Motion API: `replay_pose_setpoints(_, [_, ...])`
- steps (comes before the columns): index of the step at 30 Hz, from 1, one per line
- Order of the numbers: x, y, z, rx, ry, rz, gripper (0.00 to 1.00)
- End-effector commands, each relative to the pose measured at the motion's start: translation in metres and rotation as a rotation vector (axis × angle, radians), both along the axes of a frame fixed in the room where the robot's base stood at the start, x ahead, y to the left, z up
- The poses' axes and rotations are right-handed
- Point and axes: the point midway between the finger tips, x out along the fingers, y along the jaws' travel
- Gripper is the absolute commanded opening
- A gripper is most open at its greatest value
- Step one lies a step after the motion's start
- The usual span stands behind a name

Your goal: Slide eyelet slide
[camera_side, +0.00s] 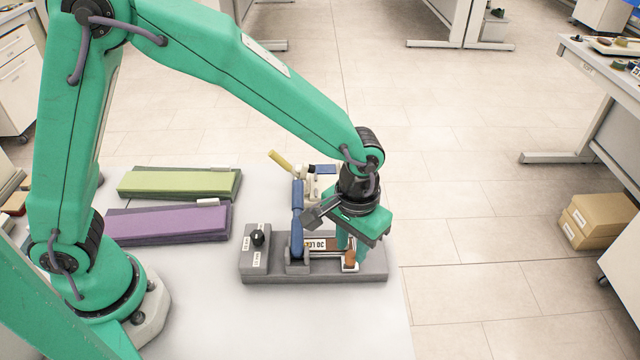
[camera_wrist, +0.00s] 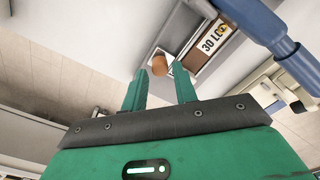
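The eyelet slide is a small block with a round orange-brown knob (camera_side: 350,259), at the right end of a rail on a grey fixture (camera_side: 320,277). The knob also shows in the wrist view (camera_wrist: 159,66). A label plate reading "30 LO…" (camera_wrist: 217,36) lies along the rail, partly cut off by a blue part. My gripper (camera_side: 350,246) points down over the right end of the fixture. In the wrist view its two green fingers (camera_wrist: 160,70) stand apart, one on each side of the knob, with a gap showing on both sides. The fingers' exact height against the knob is unclear.
A blue upright handle (camera_side: 297,210) stands on the fixture left of my gripper. A black dial (camera_side: 258,238) sits at its left end. A pale clamp with a yellow handle (camera_side: 281,161) is behind. Green (camera_side: 178,182) and purple (camera_side: 168,223) pads lie left. The table front is clear.

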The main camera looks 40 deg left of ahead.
Motion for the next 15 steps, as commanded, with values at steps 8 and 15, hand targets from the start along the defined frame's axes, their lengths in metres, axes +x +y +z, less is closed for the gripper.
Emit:
replay_pose_setpoints(8, [0.000,0.000,-0.019,0.000,-0.001,0.000,0.29])
replay_pose_setpoints(15, [0.000,0.000,-0.020,-0.001,-0.001,0.000,0.29])
